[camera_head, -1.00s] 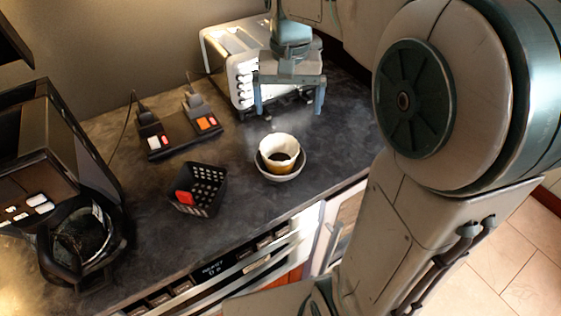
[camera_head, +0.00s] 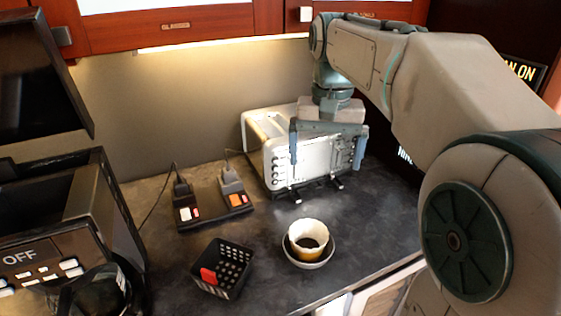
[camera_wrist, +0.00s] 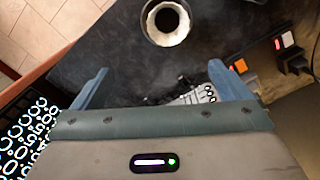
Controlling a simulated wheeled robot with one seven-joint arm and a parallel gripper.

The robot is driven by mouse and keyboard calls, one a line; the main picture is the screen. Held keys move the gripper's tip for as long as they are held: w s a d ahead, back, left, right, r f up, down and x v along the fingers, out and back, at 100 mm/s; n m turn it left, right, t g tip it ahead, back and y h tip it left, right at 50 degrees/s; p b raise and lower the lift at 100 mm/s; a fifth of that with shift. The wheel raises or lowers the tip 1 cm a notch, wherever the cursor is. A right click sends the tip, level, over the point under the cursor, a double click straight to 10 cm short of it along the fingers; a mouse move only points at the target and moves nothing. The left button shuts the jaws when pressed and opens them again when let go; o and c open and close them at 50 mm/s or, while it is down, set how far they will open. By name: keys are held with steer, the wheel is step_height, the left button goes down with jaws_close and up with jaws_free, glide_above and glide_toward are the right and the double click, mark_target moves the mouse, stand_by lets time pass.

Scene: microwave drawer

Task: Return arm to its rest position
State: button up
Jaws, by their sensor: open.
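My gripper (camera_head: 327,147) is open and empty, its two blue fingers spread apart in front of the white toaster-like appliance (camera_head: 283,158) at the back of the counter. In the wrist view my gripper (camera_wrist: 152,85) also shows nothing between its fingers. A cup (camera_head: 308,238) with a white rim and dark contents stands in a bowl (camera_head: 318,262) on the counter, below and nearer than my gripper. The cup also shows at the top of the wrist view (camera_wrist: 167,38).
A black perforated basket (camera_head: 233,262) with a red item stands left of the bowl. Two switch blocks with plugs (camera_head: 211,212) lie behind it. A coffee machine (camera_head: 60,250) fills the left. Red-brown cabinets (camera_head: 200,25) hang above. Dark counter (camera_head: 370,215) right of the bowl is clear.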

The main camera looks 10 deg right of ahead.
steer(key=s+f+n+t, duration=0.2)
steer(key=s+f+t, duration=0.1)
steer(key=s+f, duration=1.1)
steer(key=shift+s+d+f+n, duration=0.15)
steer(key=shift+d+f+n, duration=0.25)
steer(key=shift+f, duration=0.4)
